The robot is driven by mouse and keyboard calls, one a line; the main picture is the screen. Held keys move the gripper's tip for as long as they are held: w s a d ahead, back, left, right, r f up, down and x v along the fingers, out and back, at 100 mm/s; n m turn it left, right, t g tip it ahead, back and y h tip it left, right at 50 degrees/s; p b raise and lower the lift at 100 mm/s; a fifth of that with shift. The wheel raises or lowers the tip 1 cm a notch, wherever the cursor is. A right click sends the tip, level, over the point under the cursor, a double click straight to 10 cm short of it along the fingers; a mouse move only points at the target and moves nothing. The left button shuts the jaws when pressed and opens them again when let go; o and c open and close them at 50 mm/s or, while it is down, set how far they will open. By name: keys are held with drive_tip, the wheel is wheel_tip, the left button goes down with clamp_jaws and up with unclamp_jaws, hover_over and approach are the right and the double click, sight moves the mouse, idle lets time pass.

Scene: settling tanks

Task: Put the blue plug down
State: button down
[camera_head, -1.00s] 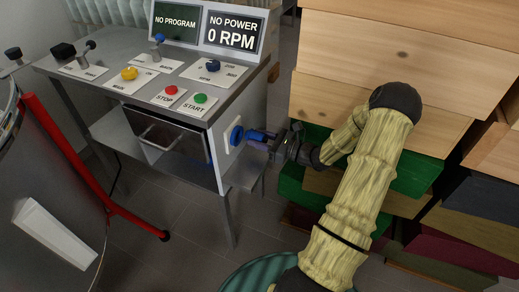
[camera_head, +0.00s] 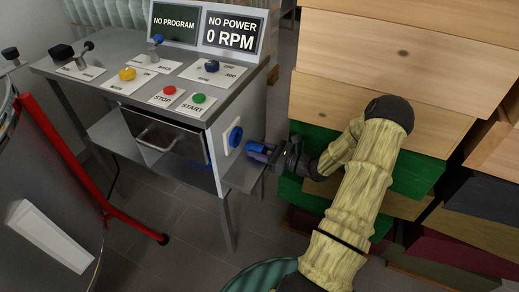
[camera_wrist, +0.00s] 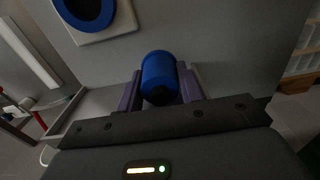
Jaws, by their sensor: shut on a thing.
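The blue plug (camera_wrist: 159,74) is between the two purple fingers of my gripper (camera_wrist: 160,92) in the wrist view. In the head view the plug (camera_head: 256,147) shows at the tip of my gripper (camera_head: 266,152), just right of the control desk's side panel. The plug is held in the air, apart from the blue round socket (camera_head: 235,137) on a white plate on that panel. The socket also shows at the top left of the wrist view (camera_wrist: 88,10). The plug's lower end is hidden by my gripper.
The control desk (camera_head: 228,100) carries a red STOP button (camera_head: 169,90), a green START button (camera_head: 199,98) and screens reading NO PROGRAM and NO POWER 0 RPM. Stacked wooden boxes (camera_head: 390,65) stand right, close to my arm. A red-framed tank (camera_head: 60,150) stands left. Grey floor is clear below.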

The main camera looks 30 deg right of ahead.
drive_tip(key=shift+f, duration=0.35)
drive_tip(key=c, duration=0.9)
unclamp_jaws()
drive_tip(key=shift+r, duration=0.6)
drive_tip(key=p+v, duration=0.3)
drive_tip(key=v, duration=0.9)
